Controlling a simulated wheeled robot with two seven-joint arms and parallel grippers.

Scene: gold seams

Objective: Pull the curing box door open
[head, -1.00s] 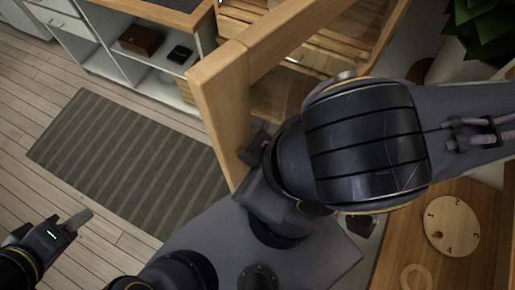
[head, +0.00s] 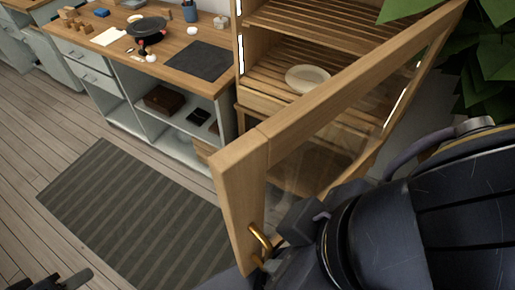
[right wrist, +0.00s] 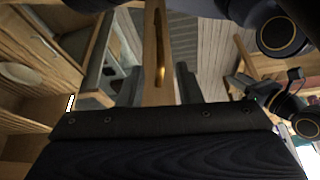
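The curing box is a wooden cabinet with slatted shelves (head: 290,68). Its glass-paned door (head: 240,170) stands wide open, swung out toward me. A brass handle (head: 259,240) is on the door's free edge and also shows in the right wrist view (right wrist: 160,62). My right gripper (head: 272,262) is at this edge, close to the handle. In the right wrist view its two fingers (right wrist: 157,88) are apart, with the door edge between them; contact is unclear. My left gripper (head: 75,280) is partly cut off at the lower left, away from the door.
A pale plate (head: 308,78) lies on a shelf inside the box. A workbench (head: 160,45) with a dark mat, a pan and small items stands left of the box. A striped rug (head: 135,210) lies on clear floor. A leafy plant (head: 485,60) is at the right.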

